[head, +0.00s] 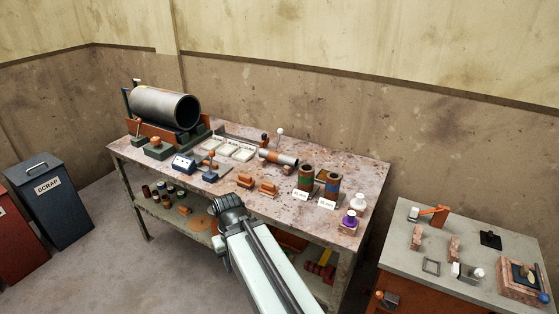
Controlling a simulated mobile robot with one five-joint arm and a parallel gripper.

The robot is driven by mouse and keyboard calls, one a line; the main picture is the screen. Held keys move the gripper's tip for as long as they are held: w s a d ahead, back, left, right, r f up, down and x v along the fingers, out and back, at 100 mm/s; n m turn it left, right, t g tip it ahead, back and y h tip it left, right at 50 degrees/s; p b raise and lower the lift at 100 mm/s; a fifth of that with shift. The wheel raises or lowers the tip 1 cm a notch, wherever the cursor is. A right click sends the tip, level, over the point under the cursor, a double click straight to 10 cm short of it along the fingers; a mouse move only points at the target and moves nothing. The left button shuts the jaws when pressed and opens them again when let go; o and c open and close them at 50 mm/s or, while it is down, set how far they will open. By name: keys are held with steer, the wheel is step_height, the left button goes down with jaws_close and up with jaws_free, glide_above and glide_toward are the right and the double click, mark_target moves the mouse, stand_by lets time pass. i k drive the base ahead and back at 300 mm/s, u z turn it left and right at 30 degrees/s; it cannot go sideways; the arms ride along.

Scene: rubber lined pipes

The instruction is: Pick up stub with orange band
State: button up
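A short grey pipe piece (280,157) lies on its side toward the back of the workbench (160,150), with orange showing on it. It looks like the stub with the orange band, but it is small in the picture.
A large grey pipe (165,107) rests on an orange cradle at the bench's left. White-topped bottles (350,218) are at the right end. A side table (460,245) stands right; scrap bins (52,200) left.

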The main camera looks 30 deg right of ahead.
mark_target(271, 155)
steer(key=i, duration=0.85)
steer(key=z, duration=0.05)
